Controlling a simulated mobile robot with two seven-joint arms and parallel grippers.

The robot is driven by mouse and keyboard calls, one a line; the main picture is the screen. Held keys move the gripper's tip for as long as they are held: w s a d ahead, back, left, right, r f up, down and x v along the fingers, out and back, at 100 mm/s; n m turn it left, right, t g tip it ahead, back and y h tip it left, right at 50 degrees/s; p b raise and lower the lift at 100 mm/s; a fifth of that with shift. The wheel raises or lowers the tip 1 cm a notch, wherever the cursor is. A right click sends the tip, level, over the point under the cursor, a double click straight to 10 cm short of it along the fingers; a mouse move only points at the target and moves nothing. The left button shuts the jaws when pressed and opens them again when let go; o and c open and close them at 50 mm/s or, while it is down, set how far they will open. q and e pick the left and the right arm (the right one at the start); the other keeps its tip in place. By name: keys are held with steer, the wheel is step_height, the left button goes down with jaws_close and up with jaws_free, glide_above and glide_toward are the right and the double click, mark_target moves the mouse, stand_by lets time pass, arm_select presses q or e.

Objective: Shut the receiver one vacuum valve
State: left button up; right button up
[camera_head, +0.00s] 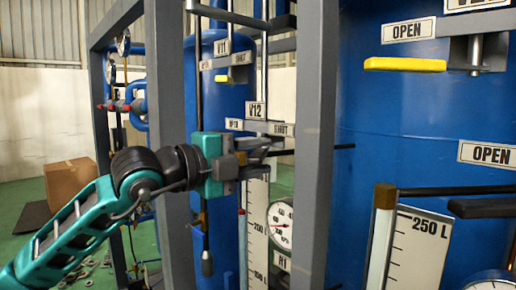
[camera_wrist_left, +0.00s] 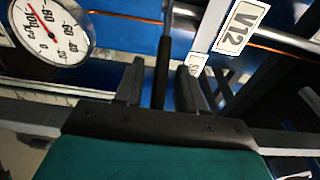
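My left gripper (camera_head: 262,152) reaches through the grey frame just below the V12 label (camera_head: 255,110). A thin black lever (camera_head: 325,149) extends right from the gripper. In the wrist view, the open fingers of my left gripper (camera_wrist_left: 162,85) stand on both sides of a black bar (camera_wrist_left: 163,65), with a small gap to each. The V12 label (camera_wrist_left: 240,26) is just right of them. A SHUT plate (camera_head: 280,129) is beside the gripper in the head view. The valve body is hidden, and I cannot tell which label marks receiver one. My right gripper is not in view.
Grey frame posts (camera_head: 312,200) stand close to the gripper. A round gauge (camera_head: 281,224) and a white level scale (camera_head: 257,230) are below it. A yellow handle (camera_head: 405,64) and a blue tank (camera_head: 385,130) are at right. A cardboard box (camera_head: 70,178) is at left.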

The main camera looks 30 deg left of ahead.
arm_select(q)
steer(key=shift+w+d, duration=0.15)
steer(key=shift+w, duration=0.1)
steer(key=shift+c, duration=0.2)
jaws_close()
stand_by(0.4)
